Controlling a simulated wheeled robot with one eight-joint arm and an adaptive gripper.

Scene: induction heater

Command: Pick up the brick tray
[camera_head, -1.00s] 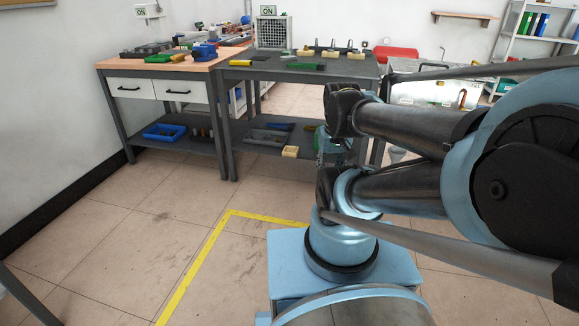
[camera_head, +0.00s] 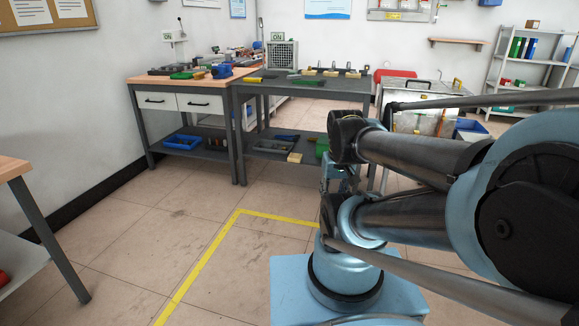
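I cannot tell for certain which thing is the brick tray. Several small pale-yellow blocks (camera_head: 309,71) stand in a row along the back of the dark workbench (camera_head: 300,87). On the lower shelves are a blue tray (camera_head: 183,142), a grey tray (camera_head: 268,146) and a pale block (camera_head: 295,157) near the shelf edge. These are far off and small. My folded arm fills the right side and hides part of the dark bench's right end. My gripper is not in view.
A wooden-topped bench with drawers (camera_head: 171,101) stands left of the dark bench. Another table (camera_head: 40,230) stands close at left. A metal unit (camera_head: 425,95) and shelving (camera_head: 525,60) are at right. Open tiled floor with yellow tape (camera_head: 205,256) lies ahead.

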